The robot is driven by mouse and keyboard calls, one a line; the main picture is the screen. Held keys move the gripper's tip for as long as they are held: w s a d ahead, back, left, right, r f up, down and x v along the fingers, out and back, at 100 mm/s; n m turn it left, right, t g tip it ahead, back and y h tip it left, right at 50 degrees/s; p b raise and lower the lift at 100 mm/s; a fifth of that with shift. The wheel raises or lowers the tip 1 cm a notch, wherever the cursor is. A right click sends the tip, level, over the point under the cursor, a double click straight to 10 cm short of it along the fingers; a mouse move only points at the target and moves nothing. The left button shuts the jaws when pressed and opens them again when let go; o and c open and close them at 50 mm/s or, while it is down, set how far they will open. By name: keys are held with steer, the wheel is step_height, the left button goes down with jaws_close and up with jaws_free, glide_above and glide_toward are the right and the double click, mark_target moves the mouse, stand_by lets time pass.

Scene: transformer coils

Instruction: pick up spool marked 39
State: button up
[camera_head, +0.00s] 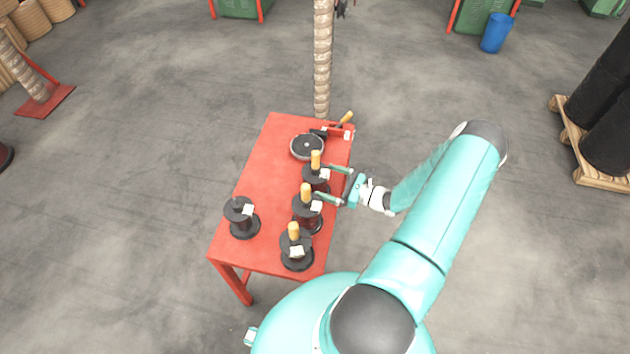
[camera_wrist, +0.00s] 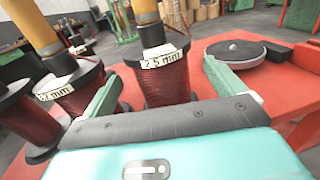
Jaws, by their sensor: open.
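No spool shows a readable 39. A dark red spool (camera_wrist: 165,82) with a yellow handle and a "2.5 mm" label stands upright on the red table, ahead of my gripper (camera_wrist: 160,75) and between its fingers in the wrist view. In the head view that spool (camera_head: 316,180) is the farthest of three handled spools along the table's right side. My gripper (camera_head: 325,182) is open and empty, reaching in from the right edge. The middle handled spool (camera_head: 307,214) stands just left of my fingers in the wrist view, its label (camera_wrist: 58,87) only partly readable. The nearest handled spool (camera_head: 296,252) has an unreadable label.
A spool without a yellow handle (camera_head: 241,218) stands at the table's left. A dark round disc (camera_head: 307,147) and a yellow-handled tool (camera_head: 346,118) lie at the far end. The red table (camera_head: 258,170) is bare in its middle left.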

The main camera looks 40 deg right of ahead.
mark_target(315, 176)
steer(key=x, duration=0.5)
steer(key=shift+w+r, duration=0.1)
steer(key=shift+r, duration=0.1)
steer(key=c, duration=2)
steer(key=shift+c, duration=0.2)
steer(key=shift+r, duration=0.1)
